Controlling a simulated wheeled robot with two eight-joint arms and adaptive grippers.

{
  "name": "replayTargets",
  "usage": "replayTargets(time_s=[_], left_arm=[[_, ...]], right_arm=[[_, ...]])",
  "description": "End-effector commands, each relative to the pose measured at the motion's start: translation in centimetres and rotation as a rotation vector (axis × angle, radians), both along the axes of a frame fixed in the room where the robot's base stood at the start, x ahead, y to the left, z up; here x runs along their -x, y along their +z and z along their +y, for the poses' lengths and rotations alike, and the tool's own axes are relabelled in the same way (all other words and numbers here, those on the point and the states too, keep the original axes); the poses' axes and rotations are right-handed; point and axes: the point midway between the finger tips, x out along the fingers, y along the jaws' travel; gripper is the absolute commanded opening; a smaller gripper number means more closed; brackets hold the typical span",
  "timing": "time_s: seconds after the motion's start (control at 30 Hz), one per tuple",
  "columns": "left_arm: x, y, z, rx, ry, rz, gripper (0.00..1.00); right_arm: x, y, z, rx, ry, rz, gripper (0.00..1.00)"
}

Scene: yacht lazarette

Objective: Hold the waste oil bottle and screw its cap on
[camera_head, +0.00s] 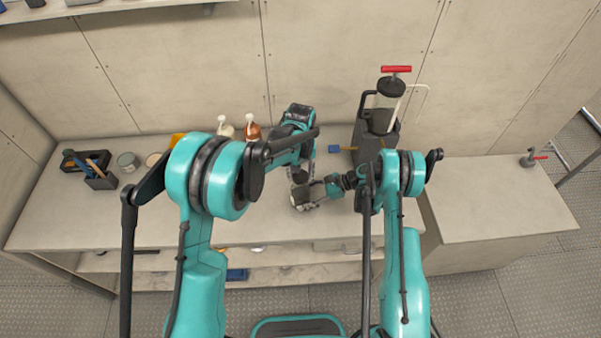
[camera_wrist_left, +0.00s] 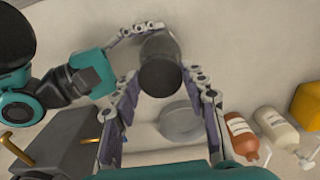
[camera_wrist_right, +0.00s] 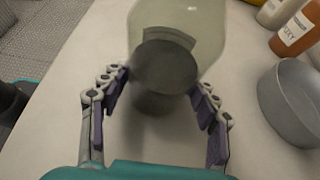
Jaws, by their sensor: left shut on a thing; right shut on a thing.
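In the left wrist view the cap's round face (camera_wrist_left: 160,77) lies between my left fingers and overlaps the bottle (camera_wrist_left: 158,47). In the right wrist view a dark round face (camera_wrist_right: 165,66) sits between my right fingers, before a pale see-through shape. I cannot tell whether the cap is seated.
A shallow grey dish (camera_wrist_right: 295,105) stands beside the held parts. An orange bottle (camera_wrist_left: 242,138) and a white bottle (camera_wrist_left: 276,130) stand close by. A pump (camera_head: 380,118) is at the right and a tool box (camera_head: 101,181) at the left. The front bench strip is clear.

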Motion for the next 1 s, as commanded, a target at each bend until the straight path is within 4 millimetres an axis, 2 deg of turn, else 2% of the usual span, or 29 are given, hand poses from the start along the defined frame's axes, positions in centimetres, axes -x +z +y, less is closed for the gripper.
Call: replayTargets(time_s=[1.0], left_arm=[[0.0,-1.3,0.0,0.0,0.0,0.0,0.32]], right_arm=[[0.0,0.0,0.0,0.0,0.0,0.0,0.38]])
